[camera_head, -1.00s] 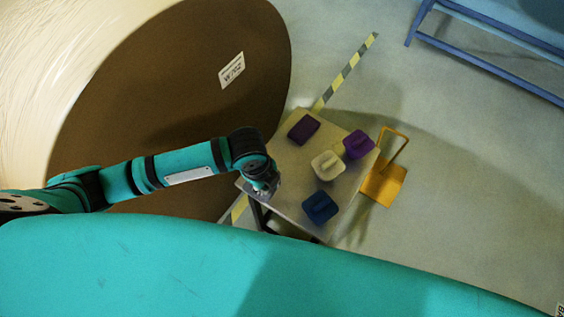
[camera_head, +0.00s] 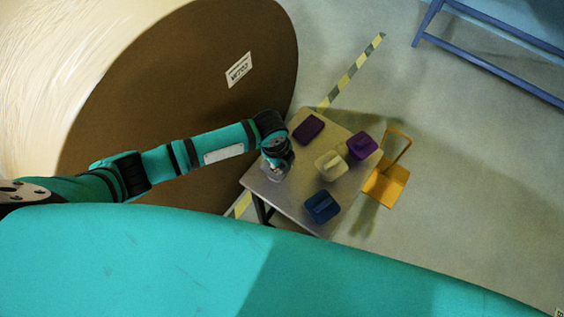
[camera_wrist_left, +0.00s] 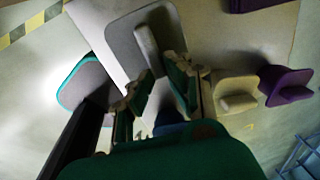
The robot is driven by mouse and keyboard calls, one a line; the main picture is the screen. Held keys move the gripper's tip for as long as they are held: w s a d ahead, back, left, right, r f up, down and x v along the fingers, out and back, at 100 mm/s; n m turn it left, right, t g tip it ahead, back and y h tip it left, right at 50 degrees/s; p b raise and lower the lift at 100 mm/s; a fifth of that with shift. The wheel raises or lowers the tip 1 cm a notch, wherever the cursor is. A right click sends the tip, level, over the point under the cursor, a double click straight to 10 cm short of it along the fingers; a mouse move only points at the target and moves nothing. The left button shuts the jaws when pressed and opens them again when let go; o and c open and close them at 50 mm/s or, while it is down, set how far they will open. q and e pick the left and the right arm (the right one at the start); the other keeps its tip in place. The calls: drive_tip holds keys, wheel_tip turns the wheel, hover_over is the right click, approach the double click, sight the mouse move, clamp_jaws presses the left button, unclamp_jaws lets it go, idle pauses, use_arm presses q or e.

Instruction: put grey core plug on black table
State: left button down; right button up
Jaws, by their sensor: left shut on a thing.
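The grey core plug (camera_wrist_left: 135,40) shows in the left wrist view as a rounded grey slab with a raised pale handle. My left gripper (camera_wrist_left: 158,84) is shut on it, with the fingers at its handle. In the head view my left gripper (camera_head: 278,164) is over the left part of a small table (camera_head: 296,196), and the plug is mostly hidden beneath it. This table has a grey-tan top and dark legs; no black top shows. Whether the plug touches the top I cannot tell. My right gripper is not in view.
A dark purple block (camera_head: 309,129), a cream plug (camera_head: 331,166), a purple plug (camera_head: 362,145) and a blue plug (camera_head: 322,207) stand on the table. A huge kraft roll (camera_head: 190,90) is behind my arm. A yellow cart (camera_head: 386,184) stands right of the table.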

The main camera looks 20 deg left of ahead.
sight(277, 174)
use_arm(q)
drive_tip(key=shift+f, duration=0.1)
drive_tip(key=c, duration=1.3)
unclamp_jaws()
drive_tip(key=shift+o, duration=0.2)
wheel_tip(277, 174, up, 12)
drive_tip(key=s+a, duration=0.1)
drive_tip(key=shift+s, duration=0.2)
